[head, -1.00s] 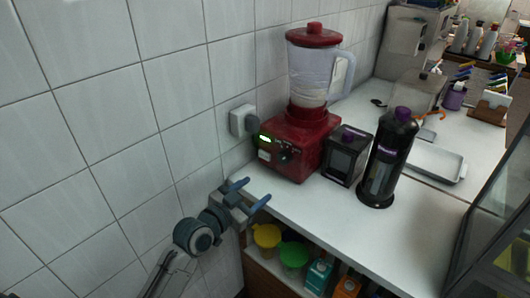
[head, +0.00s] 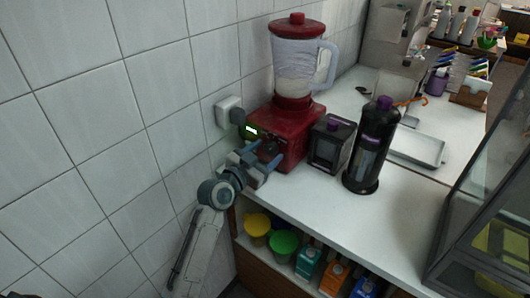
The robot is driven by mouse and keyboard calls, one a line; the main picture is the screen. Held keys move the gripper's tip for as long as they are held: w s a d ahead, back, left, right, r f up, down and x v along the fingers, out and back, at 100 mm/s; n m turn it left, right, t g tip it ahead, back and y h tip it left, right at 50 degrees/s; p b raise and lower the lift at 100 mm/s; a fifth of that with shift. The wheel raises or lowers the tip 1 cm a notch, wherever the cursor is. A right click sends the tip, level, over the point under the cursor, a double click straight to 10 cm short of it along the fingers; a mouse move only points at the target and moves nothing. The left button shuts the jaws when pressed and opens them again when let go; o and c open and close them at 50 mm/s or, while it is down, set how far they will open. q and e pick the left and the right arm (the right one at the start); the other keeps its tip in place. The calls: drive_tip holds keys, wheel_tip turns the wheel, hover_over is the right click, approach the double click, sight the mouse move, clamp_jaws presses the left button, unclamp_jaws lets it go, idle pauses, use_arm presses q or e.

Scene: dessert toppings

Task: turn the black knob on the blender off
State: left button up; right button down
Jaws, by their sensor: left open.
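The red blender (head: 296,128) stands on the white counter against the tiled wall, with a clear jar and a red lid. A green-lit display (head: 251,130) shows on its front base. The black knob (head: 270,148) is on the same front face, partly hidden by my gripper. My left gripper (head: 261,156) is open, with its blue-grey fingers right in front of the knob. I cannot tell whether they touch it. My right gripper is not in view.
A small black box with a purple top (head: 330,143) and a tall black bottle (head: 370,148) stand right of the blender. A wall plug (head: 229,112) is to its left. Yellow (head: 257,226) and green (head: 284,243) cups sit on the shelf below. The counter's front is clear.

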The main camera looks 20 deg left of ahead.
use_arm(q)
drive_tip(key=c, duration=1)
